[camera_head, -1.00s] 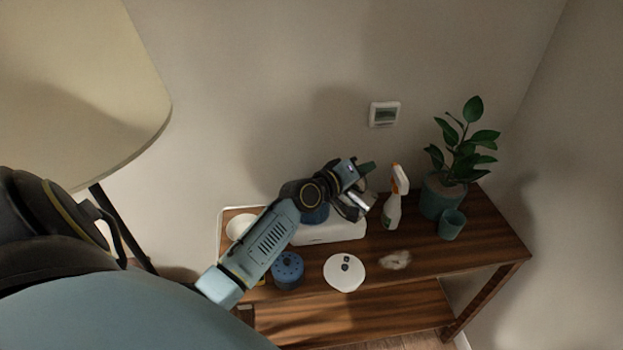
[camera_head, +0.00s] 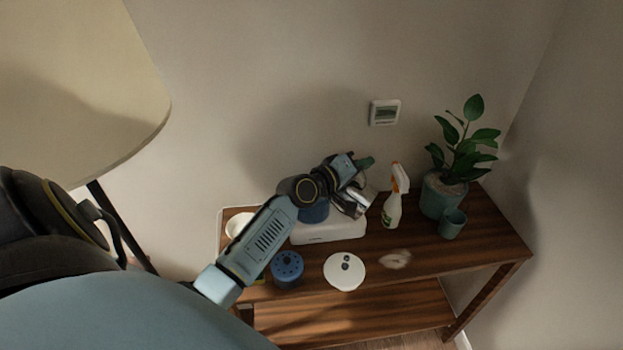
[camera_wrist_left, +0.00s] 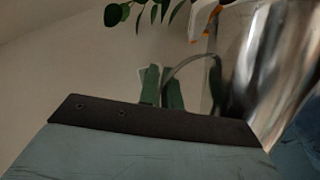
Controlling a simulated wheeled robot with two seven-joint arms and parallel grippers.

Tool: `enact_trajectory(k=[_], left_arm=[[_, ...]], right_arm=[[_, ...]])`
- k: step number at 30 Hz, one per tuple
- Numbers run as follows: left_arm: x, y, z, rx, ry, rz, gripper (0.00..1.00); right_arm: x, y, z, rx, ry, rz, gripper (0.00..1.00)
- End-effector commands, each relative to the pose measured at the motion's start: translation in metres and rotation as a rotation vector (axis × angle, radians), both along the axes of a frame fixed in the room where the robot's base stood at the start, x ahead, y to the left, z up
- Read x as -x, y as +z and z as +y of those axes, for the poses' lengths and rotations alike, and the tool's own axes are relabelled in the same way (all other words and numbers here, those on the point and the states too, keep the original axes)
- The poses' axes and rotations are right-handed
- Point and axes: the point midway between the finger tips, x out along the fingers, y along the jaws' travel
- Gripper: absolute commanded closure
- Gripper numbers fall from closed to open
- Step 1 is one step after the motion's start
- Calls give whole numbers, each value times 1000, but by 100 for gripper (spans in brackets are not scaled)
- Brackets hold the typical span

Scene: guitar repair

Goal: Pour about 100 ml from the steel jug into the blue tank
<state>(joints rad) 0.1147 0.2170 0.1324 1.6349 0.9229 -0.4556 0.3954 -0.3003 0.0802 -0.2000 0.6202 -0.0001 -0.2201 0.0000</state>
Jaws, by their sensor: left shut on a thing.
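The steel jug (camera_head: 357,200) is held above the shelf top by my left gripper (camera_head: 362,165), and it looks tilted. In the left wrist view the jug (camera_wrist_left: 275,70) fills the right side, and my green fingers (camera_wrist_left: 162,88) are shut at its thin curved handle. The blue tank (camera_head: 314,214) sits at the white housing, partly hidden under my left wrist, just left of and below the jug. Blue also shows below the jug in the left wrist view (camera_wrist_left: 308,140). I cannot see inside the jug or any liquid stream. My right gripper is out of view.
The white housing (camera_head: 330,231) stands against the wall. A spray bottle (camera_head: 393,205) is close right of the jug. A blue holed cylinder (camera_head: 287,267), a white round lid (camera_head: 343,277), a green cup (camera_head: 452,224) and a potted plant (camera_head: 440,196) are on the wooden top (camera_head: 480,247).

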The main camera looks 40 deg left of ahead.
Motion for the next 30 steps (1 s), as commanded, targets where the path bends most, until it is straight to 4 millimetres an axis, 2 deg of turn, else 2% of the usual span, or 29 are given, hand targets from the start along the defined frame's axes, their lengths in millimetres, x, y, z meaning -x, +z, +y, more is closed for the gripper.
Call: enact_trajectory(k=[27,30], left_arm=[[0,7,6,50,2,-12,100],[0,4,-1,0,-1,0,100]], right_arm=[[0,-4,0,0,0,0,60],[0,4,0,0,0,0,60]])
